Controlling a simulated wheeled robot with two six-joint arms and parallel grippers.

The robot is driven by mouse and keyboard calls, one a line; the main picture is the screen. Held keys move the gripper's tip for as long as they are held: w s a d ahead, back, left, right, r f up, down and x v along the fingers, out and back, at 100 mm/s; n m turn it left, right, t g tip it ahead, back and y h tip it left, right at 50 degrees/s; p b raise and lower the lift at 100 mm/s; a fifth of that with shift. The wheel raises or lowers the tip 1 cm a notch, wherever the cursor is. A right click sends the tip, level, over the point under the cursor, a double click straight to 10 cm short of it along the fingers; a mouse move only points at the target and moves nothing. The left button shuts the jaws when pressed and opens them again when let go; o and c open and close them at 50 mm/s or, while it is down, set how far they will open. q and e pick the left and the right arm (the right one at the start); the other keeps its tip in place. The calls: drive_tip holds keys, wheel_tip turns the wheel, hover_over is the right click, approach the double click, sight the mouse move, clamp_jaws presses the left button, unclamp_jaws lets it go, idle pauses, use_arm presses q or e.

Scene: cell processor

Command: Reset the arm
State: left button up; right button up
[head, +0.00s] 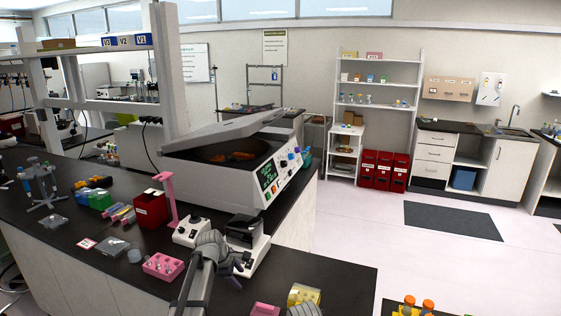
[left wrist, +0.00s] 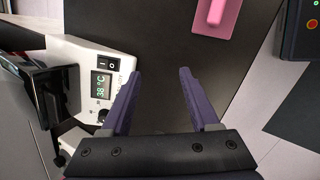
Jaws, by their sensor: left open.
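My left arm reaches up from the bottom of the head view over the black bench (head: 340,275). My left gripper (head: 241,268) is beside the small white device with a black top (head: 255,250). In the left wrist view, the two purple fingers of my left gripper (left wrist: 160,95) are spread apart with nothing between them. Bare black bench top shows beyond them. The white device (left wrist: 85,65) is just left of the fingers, and its display reads 38 °C. My right gripper is not in view.
A large centrifuge-like machine (head: 235,165) with a raised lid stands behind. A pink rack (head: 163,266), a red box (head: 151,210) and a pink stand (head: 168,200) are to the left. A pink object (head: 265,309) and a yellow rack (head: 303,294) lie near the bottom.

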use_arm(q)
drive_tip(key=s+d+m+g+y, duration=0.1)
drive_tip(key=s+d+m, duration=0.2)
drive_tip(key=s+m, duration=0.4)
drive_tip(key=s+d+f+m+g+y, duration=0.1)
drive_tip(key=s+d+m, duration=0.3)
drive_tip(key=s, duration=1)
drive_tip(key=s+d+f+m+g+y, duration=0.1)
drive_tip(key=s+d+m+g+y, duration=0.1)
drive_tip(key=s+m, duration=0.8)
drive_tip(key=shift+s+d+f, duration=0.2)
drive_tip(key=shift+s+d, duration=0.45)
idle(4.2)
